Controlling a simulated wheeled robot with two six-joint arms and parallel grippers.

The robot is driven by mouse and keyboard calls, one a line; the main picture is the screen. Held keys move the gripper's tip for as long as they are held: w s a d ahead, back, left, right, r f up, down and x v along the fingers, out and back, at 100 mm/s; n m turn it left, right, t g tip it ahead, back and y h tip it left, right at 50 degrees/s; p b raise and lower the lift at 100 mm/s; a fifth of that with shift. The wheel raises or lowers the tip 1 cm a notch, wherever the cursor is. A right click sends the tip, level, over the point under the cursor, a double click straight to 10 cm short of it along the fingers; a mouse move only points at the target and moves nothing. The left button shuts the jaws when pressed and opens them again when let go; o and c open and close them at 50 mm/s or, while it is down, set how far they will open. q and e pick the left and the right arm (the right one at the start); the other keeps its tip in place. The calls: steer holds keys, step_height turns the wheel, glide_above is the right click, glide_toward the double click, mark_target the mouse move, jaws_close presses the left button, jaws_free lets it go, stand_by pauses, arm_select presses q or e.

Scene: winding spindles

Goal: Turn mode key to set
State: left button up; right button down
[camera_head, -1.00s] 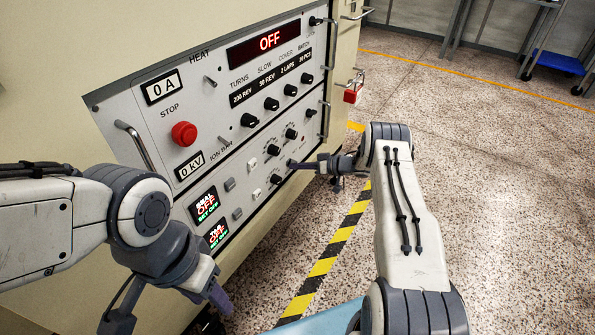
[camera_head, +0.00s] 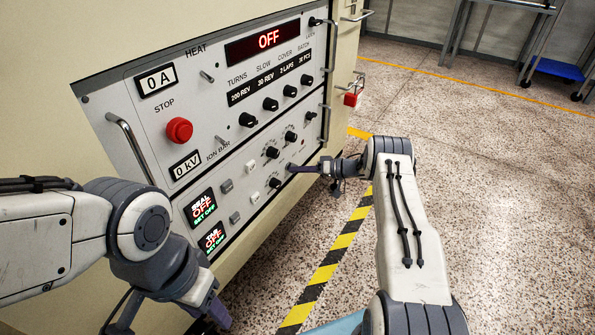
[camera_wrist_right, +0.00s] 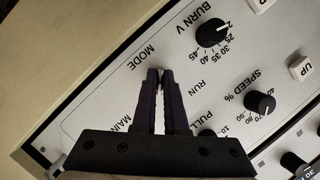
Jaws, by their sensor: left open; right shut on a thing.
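The mode key sits on the lower panel (camera_head: 240,195) of the cabinet. In the right wrist view the tips of my right gripper (camera_wrist_right: 160,76) are closed together on it, beside the printed MODE label (camera_wrist_right: 144,57). The fingers hide most of the key, so I cannot tell its angle. A RUN label (camera_wrist_right: 209,85) shows to the right of the fingers. In the head view my right gripper (camera_head: 292,168) reaches the panel from the right. My left gripper (camera_head: 214,311) is open and empty, low in front of the cabinet. The red display (camera_head: 269,39) reads OFF.
Black knobs, including the burn knob (camera_wrist_right: 211,33) and speed knob (camera_wrist_right: 260,102), are close to the right fingers. A red stop button (camera_head: 179,130) and a metal handle (camera_head: 131,146) stick out at the left.

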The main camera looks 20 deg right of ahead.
steer(key=shift+s+a+f, duration=0.15)
steer(key=c, duration=1)
jaws_free()
steer(key=shift+o, duration=0.2)
steer(key=p+v, duration=0.4)
steer(key=v, duration=0.6)
steer(key=shift+d, duration=0.3)
steer(key=shift+a, duration=0.1)
